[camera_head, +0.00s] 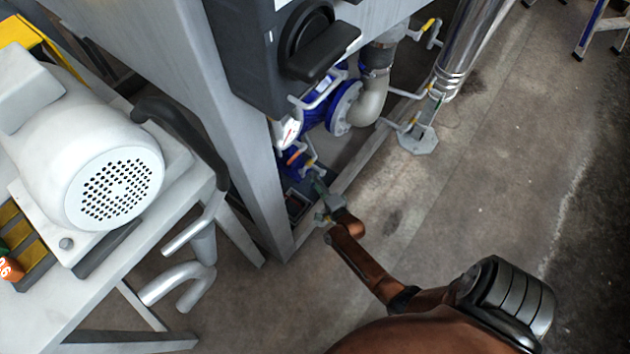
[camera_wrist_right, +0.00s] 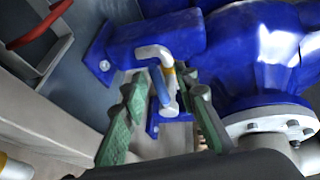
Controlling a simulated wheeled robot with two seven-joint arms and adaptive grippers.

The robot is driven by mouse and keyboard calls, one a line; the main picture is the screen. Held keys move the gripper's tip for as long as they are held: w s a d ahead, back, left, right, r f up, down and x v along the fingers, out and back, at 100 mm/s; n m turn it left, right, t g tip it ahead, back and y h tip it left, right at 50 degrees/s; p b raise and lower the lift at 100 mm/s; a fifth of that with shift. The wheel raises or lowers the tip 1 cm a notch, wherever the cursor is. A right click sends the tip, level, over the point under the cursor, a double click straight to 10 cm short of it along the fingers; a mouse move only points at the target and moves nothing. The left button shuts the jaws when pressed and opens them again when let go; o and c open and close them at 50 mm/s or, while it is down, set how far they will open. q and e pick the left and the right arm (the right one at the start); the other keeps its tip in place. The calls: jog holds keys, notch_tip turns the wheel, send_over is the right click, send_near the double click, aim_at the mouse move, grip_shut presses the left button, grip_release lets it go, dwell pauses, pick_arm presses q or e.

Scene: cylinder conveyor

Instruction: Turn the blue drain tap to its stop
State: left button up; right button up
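The blue drain tap (camera_wrist_right: 160,86) shows in the right wrist view as a short lever with a blue sleeve, on a bent grey metal piece with a yellow band beside it. It sits in front of a blue cast valve body (camera_wrist_right: 165,35). My right gripper (camera_wrist_right: 166,90) has its two green-padded fingers apart, one on each side of the tap, and no clear contact shows. In the head view my right gripper (camera_head: 323,198) is low by the machine frame, close to the small blue fittings; the tap is too small to pick out there. My left gripper is not in view.
A grey machine post (camera_head: 240,130) stands left of my right gripper. A blue flanged valve (camera_head: 345,107) and a gauge (camera_head: 289,132) are above it. A red handle (camera_wrist_right: 38,25) shows in the wrist view. A white motor (camera_head: 113,187) is at left.

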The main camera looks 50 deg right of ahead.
jog(key=shift+c, duration=0.3)
grip_shut()
dwell(0.3)
